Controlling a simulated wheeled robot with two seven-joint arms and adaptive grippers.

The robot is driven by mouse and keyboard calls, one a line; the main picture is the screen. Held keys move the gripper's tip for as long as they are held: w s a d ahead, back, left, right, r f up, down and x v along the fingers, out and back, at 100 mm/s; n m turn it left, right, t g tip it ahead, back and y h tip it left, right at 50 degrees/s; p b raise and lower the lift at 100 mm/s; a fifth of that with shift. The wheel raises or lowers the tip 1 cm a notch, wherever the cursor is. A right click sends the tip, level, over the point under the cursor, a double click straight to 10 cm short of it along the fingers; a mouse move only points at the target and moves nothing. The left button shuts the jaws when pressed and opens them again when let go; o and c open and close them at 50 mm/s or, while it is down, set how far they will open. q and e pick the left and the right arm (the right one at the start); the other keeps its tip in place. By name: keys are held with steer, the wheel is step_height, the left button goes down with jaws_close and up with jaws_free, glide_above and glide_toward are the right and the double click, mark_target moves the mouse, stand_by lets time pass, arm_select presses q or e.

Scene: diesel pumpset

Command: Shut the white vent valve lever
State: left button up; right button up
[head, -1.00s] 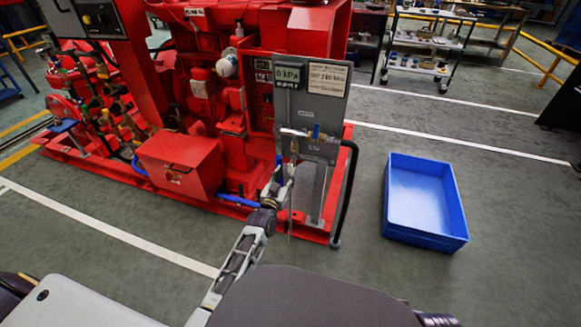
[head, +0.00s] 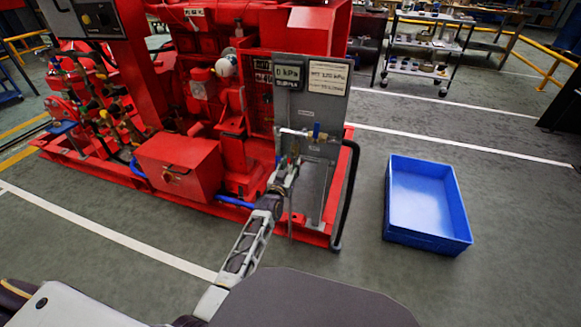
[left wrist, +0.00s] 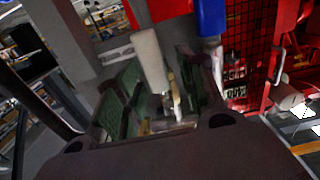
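The white vent valve lever (left wrist: 150,62) shows in the left wrist view as a pale flat bar. It stands between the green-padded fingers of my left gripper (left wrist: 157,98). The pads are spread on either side of it; whether either one touches it is unclear. A brass-coloured stem shows beside the lever's lower end. In the head view my left gripper (head: 291,168) is at the lower part of the grey gauge panel (head: 311,105), just below the pipe and valves. The white lever cannot be made out there. My right gripper is not in view.
A blue valve handle (head: 316,131) sits on the panel close by; it also shows right of the white lever in the left wrist view (left wrist: 211,18). A blue bin (head: 427,203) stands on the floor at right.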

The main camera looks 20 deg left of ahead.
arm_select(q)
jaws_close()
stand_by(0.3)
stand_by(0.4)
